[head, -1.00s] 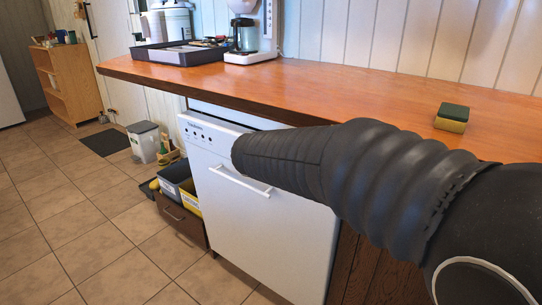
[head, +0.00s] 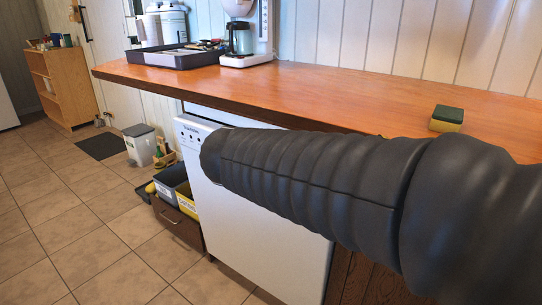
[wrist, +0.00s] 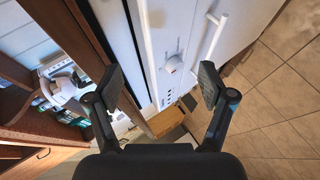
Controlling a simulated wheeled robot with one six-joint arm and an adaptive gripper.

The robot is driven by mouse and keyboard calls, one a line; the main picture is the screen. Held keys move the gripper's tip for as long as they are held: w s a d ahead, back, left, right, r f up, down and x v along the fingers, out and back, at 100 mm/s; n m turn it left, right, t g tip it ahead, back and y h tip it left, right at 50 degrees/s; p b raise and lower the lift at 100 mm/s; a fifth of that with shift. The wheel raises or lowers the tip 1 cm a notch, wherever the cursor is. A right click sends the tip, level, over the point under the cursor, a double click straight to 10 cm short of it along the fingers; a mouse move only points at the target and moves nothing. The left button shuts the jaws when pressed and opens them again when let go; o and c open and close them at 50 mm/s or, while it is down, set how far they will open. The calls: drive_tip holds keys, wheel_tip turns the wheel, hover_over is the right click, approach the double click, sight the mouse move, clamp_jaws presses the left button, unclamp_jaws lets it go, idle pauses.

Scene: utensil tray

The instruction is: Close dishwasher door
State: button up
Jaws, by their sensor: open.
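The white dishwasher door (head: 262,240) stands under the wooden counter in the head view, tilted slightly out at its top, with a gap below the counter edge. My arm covers much of its upper part and hides its handle there. In the wrist view the door (wrist: 195,20) shows with its bar handle (wrist: 211,42) and a round knob. My gripper (wrist: 158,86) is open and empty, its two fingers spread on either side of the door's control end. I cannot tell whether a finger touches the door. The gripper is hidden in the head view.
The wooden counter (head: 300,95) overhangs the dishwasher. On it are a dark utensil tray (head: 175,58), a coffee maker (head: 240,40) and a sponge (head: 447,118). Bins (head: 172,180) and a grey-lidded bin (head: 140,145) stand left of the door. The tiled floor ahead is clear.

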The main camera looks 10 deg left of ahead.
drive_tip(key=shift+s+r, duration=0.2)
drive_tip(key=shift+s, duration=0.1)
